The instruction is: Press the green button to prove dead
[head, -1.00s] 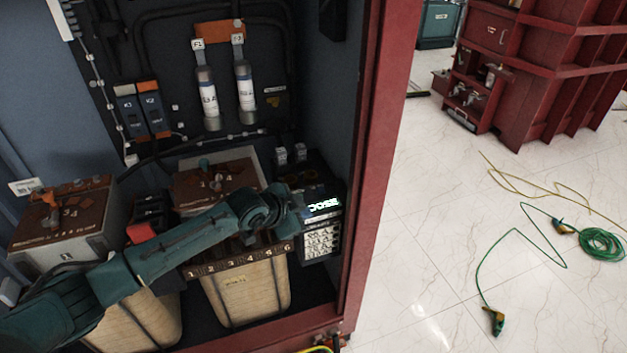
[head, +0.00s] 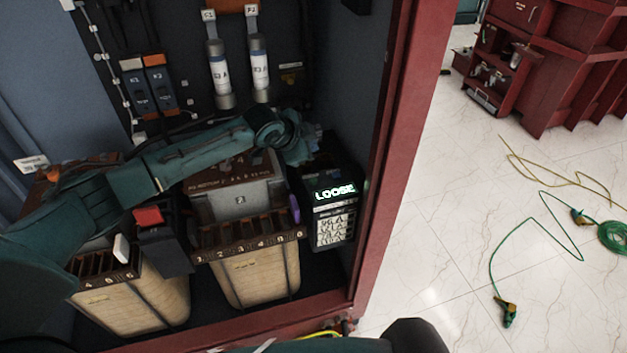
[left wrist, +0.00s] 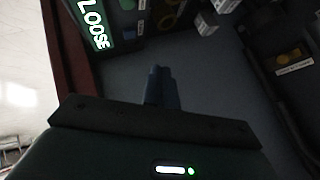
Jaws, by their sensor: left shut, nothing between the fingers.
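A black tester unit (head: 335,215) stands in the right of the cabinet. Its lit display (head: 335,191) reads LOOSE, with a white label panel below; the display also shows at the upper left of the left wrist view (left wrist: 95,22). My left gripper (head: 308,145) is above and behind the display, seen from the side. In the left wrist view its fingers (left wrist: 160,88) are shut and empty, pointing toward the cabinet's grey wall. Contact between the fingertips and the unit cannot be told. My right gripper is out of view.
Two pale-bodied terminal boxes (head: 257,275) stand left of the unit. A purple piece (head: 295,209) sits close beside it. Fuses (head: 219,75) hang on the back panel. The red cabinet frame (head: 385,150) bounds the right. Cables (head: 560,235) lie on the floor outside.

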